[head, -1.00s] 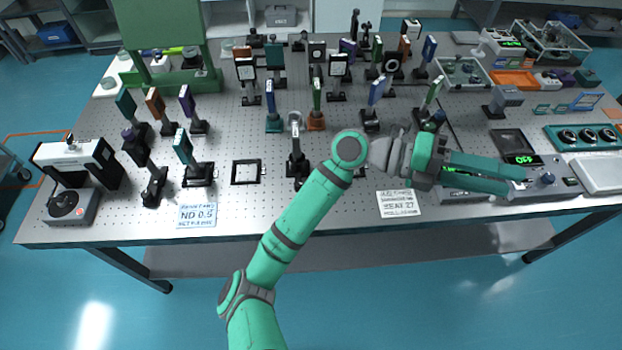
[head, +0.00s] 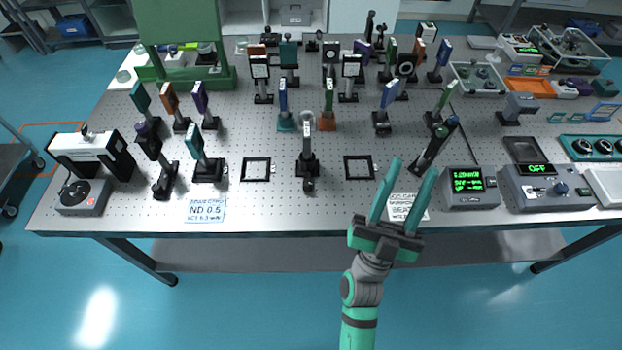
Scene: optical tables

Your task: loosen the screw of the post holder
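Several post holders stand on the perforated optical table (head: 250,215). One post holder (head: 307,165) stands alone near the front middle, with a pale post and a ring-like top, between two black square frames. A dark knob (head: 309,184) shows at its front foot; I cannot tell whether it is the screw. Another dark post holder (head: 430,152) leans to the right of it, beyond my gripper. My gripper (head: 413,168) is open and empty, with two long green fingers pointing away over the table's front edge, to the right of the middle post holder and apart from it.
Black square frames (head: 256,169) and (head: 358,167) lie flat beside the middle post. A paper card (head: 408,207) lies partly behind my fingers. A green-display box (head: 469,187) and a controller reading OFF (head: 545,187) stand at right. Many optics mounts crowd the back.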

